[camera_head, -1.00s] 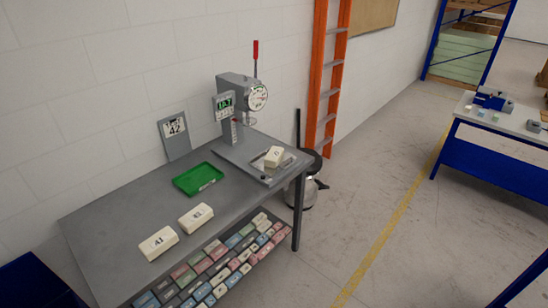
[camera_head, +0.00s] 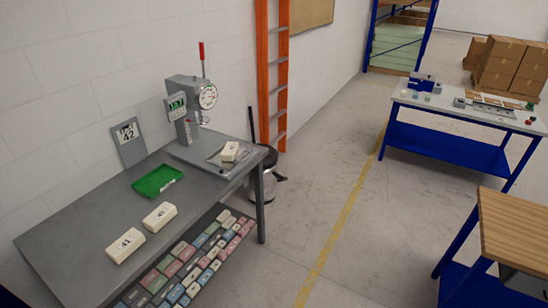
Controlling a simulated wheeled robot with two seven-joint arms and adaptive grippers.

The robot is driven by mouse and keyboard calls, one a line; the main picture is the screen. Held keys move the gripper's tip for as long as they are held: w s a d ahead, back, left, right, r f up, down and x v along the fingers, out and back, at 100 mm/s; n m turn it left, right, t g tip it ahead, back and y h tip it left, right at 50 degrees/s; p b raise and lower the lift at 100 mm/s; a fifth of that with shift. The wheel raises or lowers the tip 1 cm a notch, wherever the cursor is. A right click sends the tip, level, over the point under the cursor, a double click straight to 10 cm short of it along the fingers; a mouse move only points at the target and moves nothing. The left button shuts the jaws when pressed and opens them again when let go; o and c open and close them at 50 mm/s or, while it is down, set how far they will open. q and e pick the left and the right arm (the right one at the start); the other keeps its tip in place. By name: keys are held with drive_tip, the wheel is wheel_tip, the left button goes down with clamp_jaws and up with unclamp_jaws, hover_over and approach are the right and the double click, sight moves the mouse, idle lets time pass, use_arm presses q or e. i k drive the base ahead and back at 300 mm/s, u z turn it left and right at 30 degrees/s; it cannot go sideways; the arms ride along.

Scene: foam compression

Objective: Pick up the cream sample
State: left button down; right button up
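Several cream blocks show on the grey bench (camera_head: 75,220) at the left. One cream block (camera_head: 230,151) lies on the plate of the press (camera_head: 188,100) at the bench's far right end. A second cream block (camera_head: 160,215) and a third cream block (camera_head: 125,245) lie at the bench's front edge, both with dark marks on top too small to read surely. Neither of my grippers is in view.
Colored blocks fill the shelf (camera_head: 190,265) below. A blue-framed table (camera_head: 460,110) and a wood-topped table (camera_head: 515,230) stand right. The floor between is clear.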

sight(229, 152)
drive_tip(key=z, duration=0.5)
drive_tip(key=i, duration=1.6)
drive_tip(key=u, duration=1.55)
drive_tip(key=i, duration=0.95)
drive_tip(key=u, duration=0.85)
